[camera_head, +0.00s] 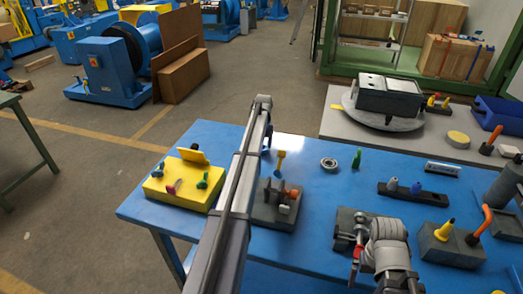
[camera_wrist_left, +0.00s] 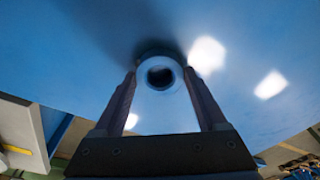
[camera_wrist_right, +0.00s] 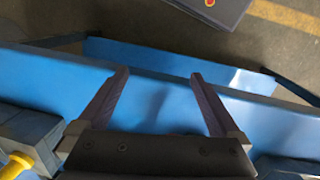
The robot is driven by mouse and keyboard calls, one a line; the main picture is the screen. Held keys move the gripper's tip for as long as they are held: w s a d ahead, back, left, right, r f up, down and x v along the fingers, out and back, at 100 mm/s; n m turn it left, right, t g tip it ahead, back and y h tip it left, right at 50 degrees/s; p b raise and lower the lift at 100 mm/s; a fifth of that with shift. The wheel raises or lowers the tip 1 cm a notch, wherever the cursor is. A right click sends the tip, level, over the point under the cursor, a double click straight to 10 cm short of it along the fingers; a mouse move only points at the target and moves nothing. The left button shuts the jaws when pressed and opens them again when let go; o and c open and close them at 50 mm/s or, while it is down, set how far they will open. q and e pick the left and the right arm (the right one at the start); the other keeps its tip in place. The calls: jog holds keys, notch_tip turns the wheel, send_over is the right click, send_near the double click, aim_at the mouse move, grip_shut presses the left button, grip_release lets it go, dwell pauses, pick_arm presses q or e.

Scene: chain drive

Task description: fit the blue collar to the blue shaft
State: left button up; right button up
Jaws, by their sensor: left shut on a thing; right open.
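My left gripper (camera_wrist_left: 160,92) is shut on the blue collar (camera_wrist_left: 144,76), a light-blue ring with a dark round bore, seen in the left wrist view above the blue surface. In the head view my left arm hides most of that gripper, and I cannot make out the collar there. My right gripper (camera_wrist_right: 162,100) is open and empty, above the table near its front edge. I cannot identify the blue shaft for certain; a small blue peg (camera_head: 416,188) stands in a dark rack (camera_head: 432,198) right of centre.
A yellow block (camera_head: 180,200) with coloured knobs stands at the table's left end. A bearing ring (camera_head: 329,163) and a green peg (camera_head: 357,158) are behind. A grey block with a yellow post (camera_head: 445,231) is right.

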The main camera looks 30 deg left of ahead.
pick_arm(q)
grip_shut()
notch_tip(320, 180, up, 10)
jog(key=p, duration=1)
pick_arm(e)
notch_tip(320, 180, up, 10)
